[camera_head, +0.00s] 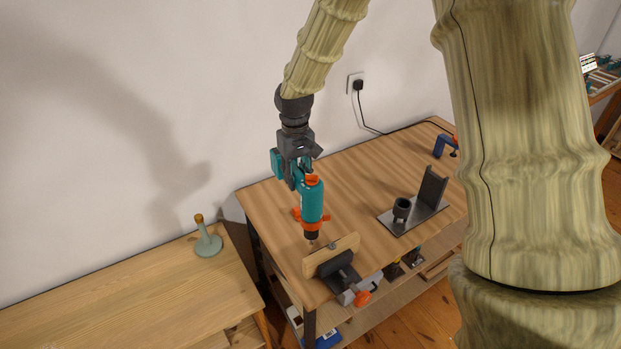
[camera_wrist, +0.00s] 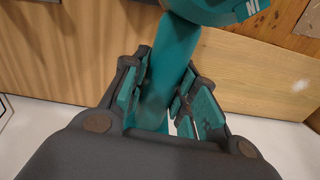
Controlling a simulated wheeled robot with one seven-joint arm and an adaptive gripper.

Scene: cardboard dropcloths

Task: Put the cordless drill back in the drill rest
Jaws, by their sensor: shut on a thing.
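The cordless drill (camera_head: 312,201) is teal with orange parts and a dark chuck. It hangs nose down above the left part of the workbench. My gripper (camera_head: 297,172) is shut on its handle; in the wrist view the teal handle (camera_wrist: 168,75) lies between the finger pads (camera_wrist: 165,105). The drill rest (camera_head: 412,214) is a dark plate with a round cup (camera_head: 402,208) and an upright bracket (camera_head: 433,187). It stands on the bench to the right of the drill, apart from it. The cup looks empty.
A vise with a wooden board (camera_head: 331,255) sits at the bench's front edge, close below the drill tip. An orange and blue clamp (camera_head: 445,146) is at the far right. Bare bench top (camera_head: 355,185) lies between.

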